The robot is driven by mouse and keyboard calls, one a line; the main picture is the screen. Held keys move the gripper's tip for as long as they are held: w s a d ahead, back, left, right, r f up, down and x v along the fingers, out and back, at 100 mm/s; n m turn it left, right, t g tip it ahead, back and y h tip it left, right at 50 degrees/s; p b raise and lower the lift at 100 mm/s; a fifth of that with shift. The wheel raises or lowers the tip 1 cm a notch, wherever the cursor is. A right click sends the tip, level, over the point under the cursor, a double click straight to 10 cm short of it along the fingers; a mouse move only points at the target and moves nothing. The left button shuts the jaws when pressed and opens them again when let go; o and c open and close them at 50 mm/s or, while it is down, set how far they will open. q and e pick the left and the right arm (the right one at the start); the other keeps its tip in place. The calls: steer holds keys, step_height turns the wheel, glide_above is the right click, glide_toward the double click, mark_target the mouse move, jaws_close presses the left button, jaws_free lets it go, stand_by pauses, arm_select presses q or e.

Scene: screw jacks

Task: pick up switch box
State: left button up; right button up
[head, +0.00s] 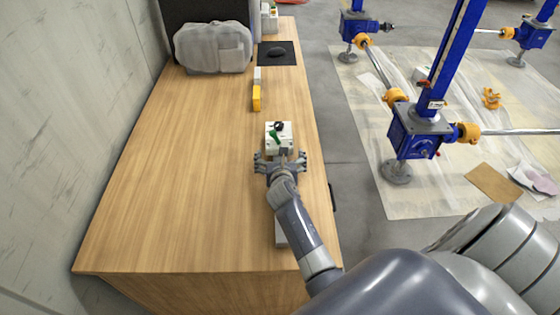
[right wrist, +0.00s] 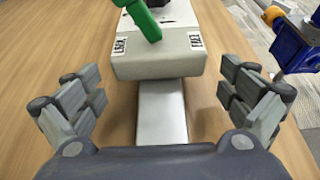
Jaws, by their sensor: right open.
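The switch box (head: 271,141) is a small pale box with a green lever and a dark knob on top. It stands on the wooden table (head: 190,160), near the table's right edge. In the right wrist view the box (right wrist: 160,63) shows its front face, with black-lettered labels at both upper corners. My right gripper (head: 280,158) is open, just on the near side of the box. In the right wrist view its fingers (right wrist: 165,95) are spread wide, one to each side, with the box ahead between them and not gripped. My left gripper is not in view.
A pale flat piece (right wrist: 162,112) lies in front of the box; a pale object (head: 281,233) shows under my arm. Farther back are a yellow tool (head: 256,98), a covered grey object (head: 212,48) and a black mat (head: 290,50). Blue screw jacks (head: 415,138) stand right. The table's left side is clear.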

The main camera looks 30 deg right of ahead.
steer(key=shift+c, duration=1.1)
steer(key=c, duration=1.3)
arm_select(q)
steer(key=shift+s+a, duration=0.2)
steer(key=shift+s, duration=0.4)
arm_select(e)
steer(key=shift+w+r, duration=0.1)
steer(key=shift+r, duration=0.1)
steer(key=c, duration=0.4)
